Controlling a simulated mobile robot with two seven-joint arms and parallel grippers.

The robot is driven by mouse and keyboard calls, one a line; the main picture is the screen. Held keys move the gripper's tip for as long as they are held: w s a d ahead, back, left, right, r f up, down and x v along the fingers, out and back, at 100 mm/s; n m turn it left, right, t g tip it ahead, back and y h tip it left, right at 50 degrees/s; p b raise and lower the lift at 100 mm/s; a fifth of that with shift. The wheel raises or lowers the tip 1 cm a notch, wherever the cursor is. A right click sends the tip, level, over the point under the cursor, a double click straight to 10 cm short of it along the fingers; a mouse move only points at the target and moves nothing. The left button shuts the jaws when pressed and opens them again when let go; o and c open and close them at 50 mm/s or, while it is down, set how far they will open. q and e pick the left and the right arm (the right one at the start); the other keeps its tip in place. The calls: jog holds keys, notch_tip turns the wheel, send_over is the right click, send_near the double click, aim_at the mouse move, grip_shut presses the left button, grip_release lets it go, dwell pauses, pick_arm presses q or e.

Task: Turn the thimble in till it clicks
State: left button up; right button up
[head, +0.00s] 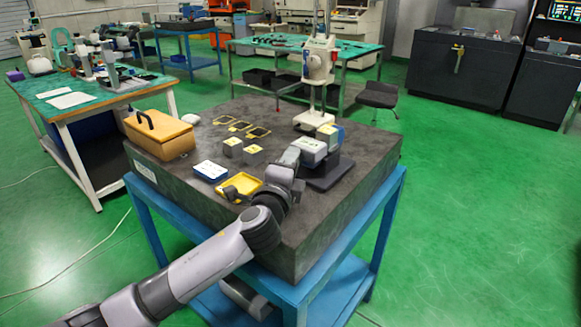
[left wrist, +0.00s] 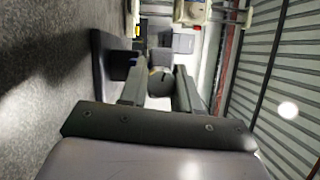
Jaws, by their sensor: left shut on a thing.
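My left gripper (head: 291,160) reaches in over the front right of the dark stone plate (head: 215,115). It is at the left side of a grey block-like device (head: 313,147) on a dark base (head: 328,174). In the left wrist view, the fingers of my left gripper (left wrist: 160,78) are on either side of a dark round part (left wrist: 160,86), which looks like the thimble, and are shut on it. In the head view the gripper hides this part. Scale marks cannot be read. My right gripper is in neither view.
A yellow tray (head: 250,182) and a white-and-blue box (head: 210,170) lie left of my gripper. Two grey blocks (head: 253,155) stand behind them. A tan case (head: 158,135) is at the plate's left, and a tall gauge stand (head: 318,62) at the back. The plate's right front is clear.

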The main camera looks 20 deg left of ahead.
pick_arm(q)
jog(key=shift+m, duration=0.3)
dwell(0.4)
jog(key=o, duration=1.1)
jog(key=shift+c, duration=0.2)
jog(key=shift+s+d+f+b, duration=0.15)
jog(key=shift+s+b, duration=0.1)
jog(key=shift+s, duration=1.55)
jog(key=shift+s+a+f+b, duration=0.1)
jog(key=shift+s+b, duration=0.1)
jog(key=shift+s, duration=1.55)
